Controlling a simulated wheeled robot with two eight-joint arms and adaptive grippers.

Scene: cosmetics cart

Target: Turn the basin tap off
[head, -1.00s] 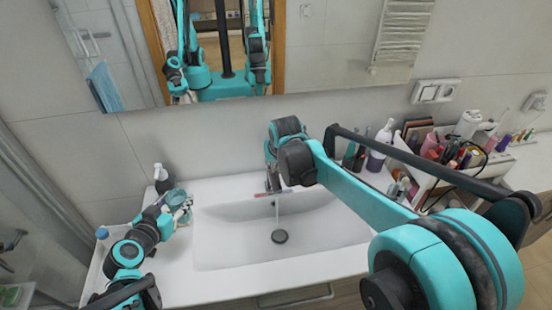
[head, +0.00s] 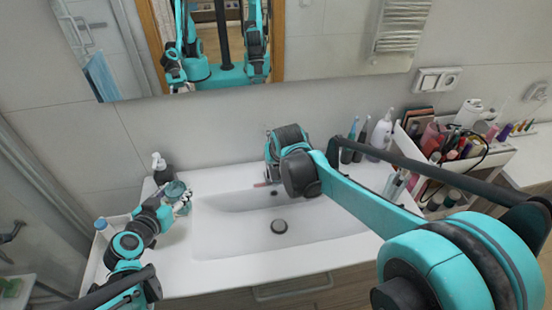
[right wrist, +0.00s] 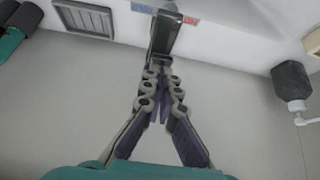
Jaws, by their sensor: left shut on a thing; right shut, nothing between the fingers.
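The basin tap is mostly hidden behind my right arm in the head view; its red-and-blue marker (head: 265,184) shows beside the arm. In the right wrist view the dark metal tap (right wrist: 165,36) is at the top centre. My right gripper (right wrist: 162,72) is shut and empty, its tips at the tap's near end; I cannot tell whether they touch. No water stream shows above the drain (head: 279,226) of the white basin (head: 230,245). My left gripper (head: 182,206) is shut on a teal see-through cup (head: 174,189) at the left of the counter.
A dark soap dispenser (head: 162,174) with a white pump stands behind the cup. A white cosmetics organiser (head: 408,145) fills the right side, with bottles (head: 380,133) beside it. The mirror (head: 330,50) is above the back wall's lower part.

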